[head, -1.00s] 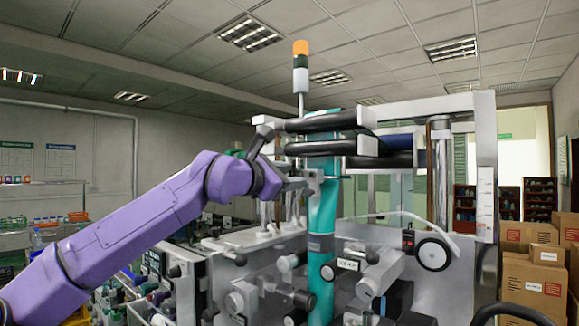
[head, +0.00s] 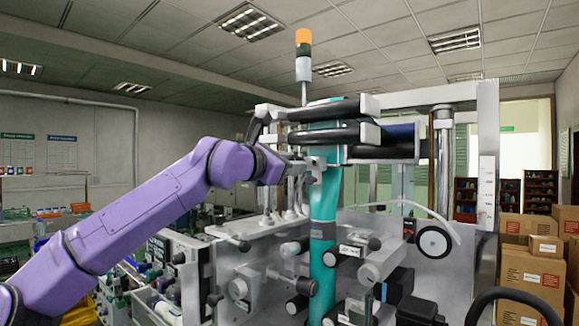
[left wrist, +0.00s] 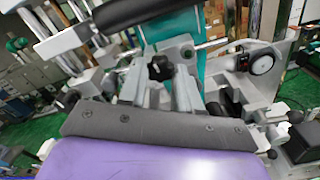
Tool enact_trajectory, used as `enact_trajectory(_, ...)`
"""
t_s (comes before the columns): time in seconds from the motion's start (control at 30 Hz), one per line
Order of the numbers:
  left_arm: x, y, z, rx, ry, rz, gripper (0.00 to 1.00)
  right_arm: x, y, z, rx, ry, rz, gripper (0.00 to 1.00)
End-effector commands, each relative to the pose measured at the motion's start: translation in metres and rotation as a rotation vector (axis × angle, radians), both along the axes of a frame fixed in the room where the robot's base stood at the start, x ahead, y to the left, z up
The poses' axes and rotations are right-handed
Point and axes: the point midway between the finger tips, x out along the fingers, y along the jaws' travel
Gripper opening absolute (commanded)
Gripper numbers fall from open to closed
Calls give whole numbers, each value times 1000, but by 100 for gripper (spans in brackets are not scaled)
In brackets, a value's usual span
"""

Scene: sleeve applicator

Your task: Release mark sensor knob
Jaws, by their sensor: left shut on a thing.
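My left gripper (head: 316,170) reaches in from the left to the upper part of the teal column (head: 324,215) of the machine. In the left wrist view, a black lobed knob (left wrist: 160,67) sits between the two grey fingers of my left gripper (left wrist: 168,84), in front of the teal column (left wrist: 183,55). The gripper is shut on this knob. In the head view the knob is hidden by the gripper. My right gripper is not in view.
Black rollers (head: 322,134) lie just above my left gripper. Several knobs and rollers, including a white-faced dial (head: 433,242), crowd the front panel below and right. An orange-topped signal lamp (head: 303,50) stands behind. Cardboard boxes (head: 534,280) are stacked at the right.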

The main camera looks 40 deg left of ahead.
Motion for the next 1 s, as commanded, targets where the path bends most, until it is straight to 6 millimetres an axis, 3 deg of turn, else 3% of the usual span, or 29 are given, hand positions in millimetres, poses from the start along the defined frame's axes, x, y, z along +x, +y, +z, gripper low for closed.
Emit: enact_trajectory(1.0,-1,1,0,-948,66,-2,2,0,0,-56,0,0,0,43)
